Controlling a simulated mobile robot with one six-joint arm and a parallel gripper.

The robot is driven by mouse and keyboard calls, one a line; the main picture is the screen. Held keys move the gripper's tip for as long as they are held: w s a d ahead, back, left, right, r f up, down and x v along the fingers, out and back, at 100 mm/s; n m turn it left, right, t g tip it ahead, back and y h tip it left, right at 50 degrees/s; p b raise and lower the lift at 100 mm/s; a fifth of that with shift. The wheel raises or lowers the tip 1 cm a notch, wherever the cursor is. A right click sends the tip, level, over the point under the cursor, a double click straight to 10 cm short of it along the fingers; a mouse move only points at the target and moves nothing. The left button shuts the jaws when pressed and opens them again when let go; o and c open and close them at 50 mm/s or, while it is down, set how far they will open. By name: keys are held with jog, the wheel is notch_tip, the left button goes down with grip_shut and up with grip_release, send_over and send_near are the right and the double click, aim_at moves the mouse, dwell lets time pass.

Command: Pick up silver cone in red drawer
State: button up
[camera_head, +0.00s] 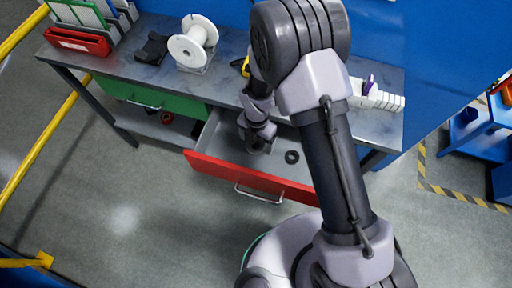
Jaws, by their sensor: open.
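The red drawer (222,172) is pulled out from under the workbench, with its silver handle facing front. My gripper (257,140) points down into the drawer, left of its middle, and is open. A small greyish shape (257,149) shows right below the fingers and may be the silver cone. It is partly hidden by the gripper, so its form is not clear. I cannot tell whether the fingers are around it or only above it. My arm covers the right part of the drawer.
A dark ring (292,157) lies in the drawer, right of my gripper. The grey bench top (140,58) holds a white spool (193,42), a black part (152,48) and a red bin (78,41). A green drawer (150,96) is at left. The floor in front is clear.

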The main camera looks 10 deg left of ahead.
jog(key=shift+f, duration=0.75)
jog(key=shift+r, duration=0.15)
jog(key=shift+c, duration=0.2)
jog(key=shift+r, duration=0.1)
jog(key=c, duration=1.5)
